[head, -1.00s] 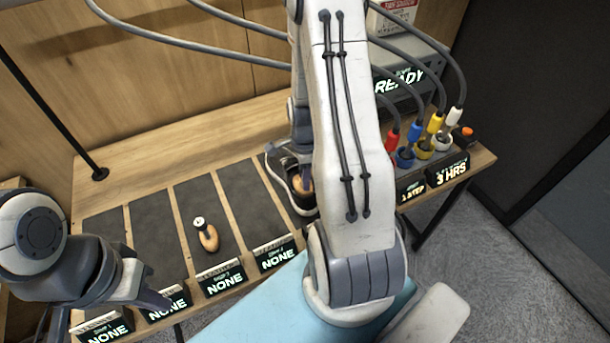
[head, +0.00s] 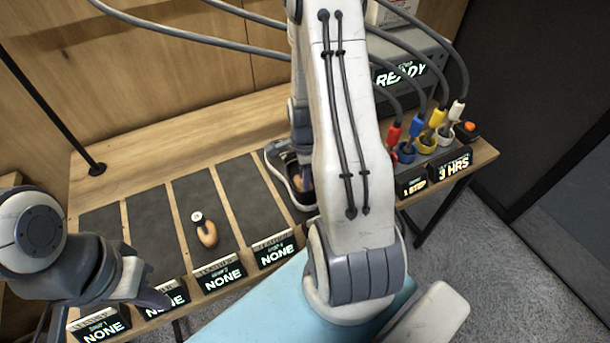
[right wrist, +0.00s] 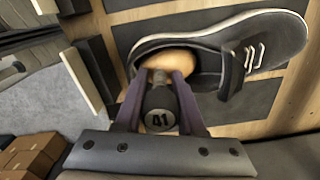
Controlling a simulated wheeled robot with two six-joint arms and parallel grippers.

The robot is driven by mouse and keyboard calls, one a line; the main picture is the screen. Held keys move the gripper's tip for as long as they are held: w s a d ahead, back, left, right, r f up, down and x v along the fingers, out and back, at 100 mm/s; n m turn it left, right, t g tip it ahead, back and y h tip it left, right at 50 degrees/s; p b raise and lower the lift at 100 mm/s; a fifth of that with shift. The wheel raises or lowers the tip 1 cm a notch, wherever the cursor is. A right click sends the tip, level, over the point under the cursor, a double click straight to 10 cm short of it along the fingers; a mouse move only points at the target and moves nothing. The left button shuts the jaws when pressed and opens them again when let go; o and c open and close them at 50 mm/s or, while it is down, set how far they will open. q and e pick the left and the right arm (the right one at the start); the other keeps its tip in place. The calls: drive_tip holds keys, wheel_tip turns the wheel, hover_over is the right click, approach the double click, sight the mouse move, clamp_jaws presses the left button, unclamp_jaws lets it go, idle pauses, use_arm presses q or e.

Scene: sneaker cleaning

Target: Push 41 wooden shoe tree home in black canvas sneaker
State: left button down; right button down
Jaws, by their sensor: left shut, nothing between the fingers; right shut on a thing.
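The black canvas sneaker (head: 277,168) with a white sole sits in a grey lane on the bench, partly hidden behind my right arm. In the right wrist view the sneaker (right wrist: 275,35) lies with its toe to the right and its laces showing. The wooden shoe tree (right wrist: 172,58) has its pale wood inside the sneaker's opening, and its dark round knob marked 41 (right wrist: 160,121) is outside. My right gripper (right wrist: 160,88) is shut on the shoe tree, one finger each side. My left gripper (head: 163,303) is shut and empty at the front left, apart from the sneaker.
A second wooden shoe tree (head: 206,233) lies in a lane left of the sneaker. Several front labels read NONE (head: 222,279). The leftmost lanes look empty.

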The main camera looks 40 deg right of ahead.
drive_tip(key=shift+f, duration=0.4)
drive_tip(key=shift+c, duration=2.2)
unclamp_jaws()
drive_tip(key=shift+r, duration=0.15)
wheel_tip(320, 180, up, 10)
drive_tip(key=shift+r+b, duration=0.15)
drive_tip(key=shift+b, duration=0.65)
